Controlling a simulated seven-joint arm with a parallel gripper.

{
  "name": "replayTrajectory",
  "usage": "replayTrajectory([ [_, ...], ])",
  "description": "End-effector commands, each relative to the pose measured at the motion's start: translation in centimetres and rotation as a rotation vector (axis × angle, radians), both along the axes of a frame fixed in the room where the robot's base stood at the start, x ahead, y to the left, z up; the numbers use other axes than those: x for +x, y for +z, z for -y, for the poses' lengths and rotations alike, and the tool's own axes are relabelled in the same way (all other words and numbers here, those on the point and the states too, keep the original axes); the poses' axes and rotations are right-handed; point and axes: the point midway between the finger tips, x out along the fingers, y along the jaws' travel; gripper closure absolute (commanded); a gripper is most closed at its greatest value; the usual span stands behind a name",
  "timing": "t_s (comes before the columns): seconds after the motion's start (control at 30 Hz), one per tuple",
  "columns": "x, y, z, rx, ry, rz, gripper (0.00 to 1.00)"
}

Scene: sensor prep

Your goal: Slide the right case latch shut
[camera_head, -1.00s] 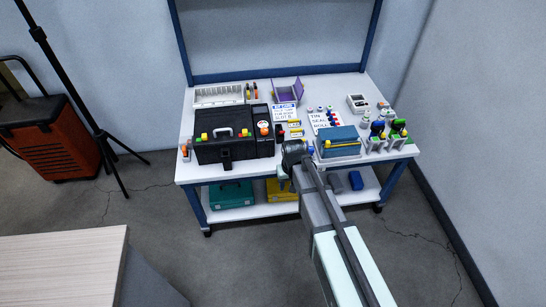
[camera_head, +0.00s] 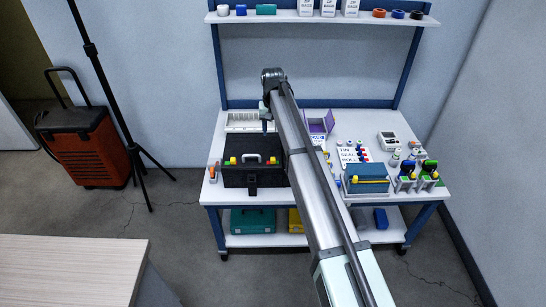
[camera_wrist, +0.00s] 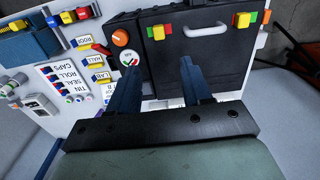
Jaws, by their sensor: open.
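The black case (camera_head: 250,178) stands at the front left of the bench, its handle (camera_head: 250,157) up. The right case latch (camera_head: 272,160) is a yellow slider beside a red and green marking. The left latch (camera_wrist: 242,20) is on the other side. My gripper (camera_head: 266,122) is above the back of the case. In the wrist view its fingers (camera_wrist: 160,66) are apart and empty, with no contact visible.
A unit with an orange knob (camera_wrist: 120,38) adjoins the case and is mostly behind my arm in the head view. A white tray (camera_head: 248,121), purple bin (camera_head: 318,123) and blue box (camera_head: 366,181) stand around. An upper shelf (camera_head: 320,17) carries several items.

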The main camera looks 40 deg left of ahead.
Motion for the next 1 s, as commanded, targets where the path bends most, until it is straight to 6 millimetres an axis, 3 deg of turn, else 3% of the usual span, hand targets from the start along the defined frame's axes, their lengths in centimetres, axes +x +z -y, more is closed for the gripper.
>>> replayTrajectory([
  [0.27, -0.2, -2.0, 0.3, -0.01, -0.024, -0.007, 0.51],
  [0.7, -0.2, -9.6, 0.3, -0.008, -0.023, -0.006, 0.51],
  [1.0, -0.2, -13.1, 0.3, -0.006, -0.023, -0.006, 0.51],
])
